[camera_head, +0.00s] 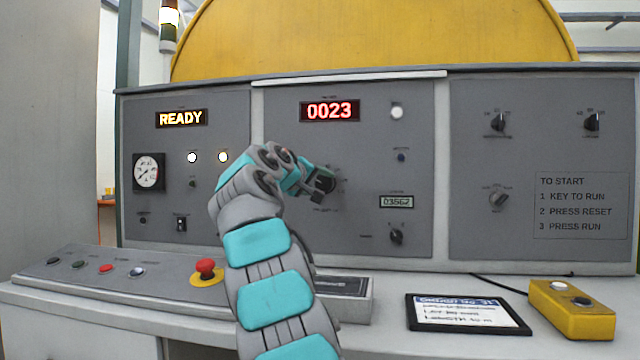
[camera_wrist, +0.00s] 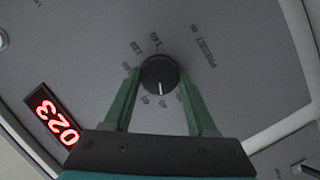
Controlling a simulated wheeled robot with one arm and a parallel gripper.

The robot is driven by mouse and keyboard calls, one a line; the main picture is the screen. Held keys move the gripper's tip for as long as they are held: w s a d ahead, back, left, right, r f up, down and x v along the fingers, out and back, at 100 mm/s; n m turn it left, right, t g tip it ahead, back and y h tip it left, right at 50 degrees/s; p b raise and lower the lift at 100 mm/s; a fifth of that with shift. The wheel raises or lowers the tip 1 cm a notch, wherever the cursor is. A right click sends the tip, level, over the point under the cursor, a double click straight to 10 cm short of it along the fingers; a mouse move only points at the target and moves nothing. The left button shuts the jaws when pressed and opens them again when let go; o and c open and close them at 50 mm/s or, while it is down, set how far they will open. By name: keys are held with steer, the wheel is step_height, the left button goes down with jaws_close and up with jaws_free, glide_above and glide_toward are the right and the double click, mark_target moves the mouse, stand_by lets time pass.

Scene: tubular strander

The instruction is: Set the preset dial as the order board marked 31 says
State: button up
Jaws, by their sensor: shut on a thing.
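The preset dial (camera_wrist: 160,73) is a round black knob in the wrist view, with a "PRESET" label beside it and small numbers around it. A white pointer line on the knob faces the bottom of the wrist picture, between my fingers. My gripper (camera_wrist: 158,76) is shut on the dial, one green finger on each side. In the head view my gripper (camera_head: 322,182) is at the middle panel and hides most of the dial. The order board (camera_head: 468,314) lies on the desk, headed with number 31; its handwritten lines are too blurred to read surely.
A red display (camera_head: 330,111) above reads 0023, and a yellow one (camera_head: 181,118) reads READY. Other knobs (camera_head: 397,237) sit on the panels. A red emergency button (camera_head: 205,268), a grey box (camera_head: 345,297) and a yellow button box (camera_head: 572,308) are on the desk.

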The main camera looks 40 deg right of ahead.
steer(key=shift+f, duration=0.15)
steer(key=o, duration=1.4)
steer(key=shift+c, duration=0.2)
steer(key=shift+a, duration=0.15)
steer(key=v, duration=0.7)
steer(key=shift+s+a+b, duration=0.2)
steer(key=shift+a+b, duration=0.05)
steer(key=shift+b, duration=0.2)
